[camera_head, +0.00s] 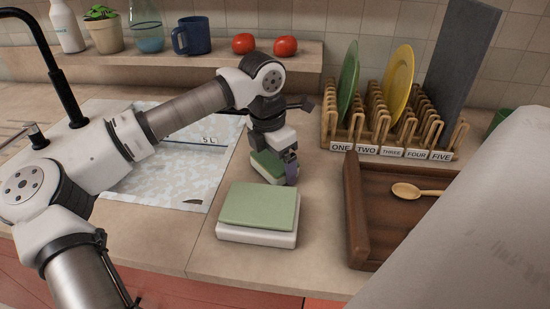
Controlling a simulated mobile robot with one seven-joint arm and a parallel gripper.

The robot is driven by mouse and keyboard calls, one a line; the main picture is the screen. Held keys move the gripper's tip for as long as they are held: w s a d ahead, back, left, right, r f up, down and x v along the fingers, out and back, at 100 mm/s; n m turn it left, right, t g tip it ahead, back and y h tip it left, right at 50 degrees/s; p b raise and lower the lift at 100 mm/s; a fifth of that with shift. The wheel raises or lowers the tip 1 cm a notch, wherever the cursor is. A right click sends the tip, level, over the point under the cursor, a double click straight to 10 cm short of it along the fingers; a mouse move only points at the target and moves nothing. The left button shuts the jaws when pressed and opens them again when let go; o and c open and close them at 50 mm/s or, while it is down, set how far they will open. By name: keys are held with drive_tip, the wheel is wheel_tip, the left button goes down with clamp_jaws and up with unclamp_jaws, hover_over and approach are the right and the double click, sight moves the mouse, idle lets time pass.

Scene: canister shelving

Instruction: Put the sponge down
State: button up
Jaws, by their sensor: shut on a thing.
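My gripper (279,170) points down over the counter, behind and slightly right of a larger green-topped, white-bottomed block (258,207). It is shut on a smaller green and white sponge (266,165), partly hidden by the gripper. A purple-grey finger shows at the sponge's right side. The sponge is at or just above the counter; I cannot tell whether it touches. The larger block lies flat on the counter and looks like a sponge too.
A wooden rack (380,140) labelled ONE to FIVE holds green and yellow plates and a grey board. A brown tray (352,210) with a wooden spoon (415,191) stands at right. A patterned mat (190,185) lies left. Tomatoes, a mug and a plant stand on the back shelf (215,64).

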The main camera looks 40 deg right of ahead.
drive_tip(key=shift+f+b, duration=0.25)
drive_tip(key=shift+b, duration=0.05)
drive_tip(key=o, duration=0.9)
drive_tip(key=shift+o, duration=0.2)
drive_tip(key=shift+r, duration=0.1)
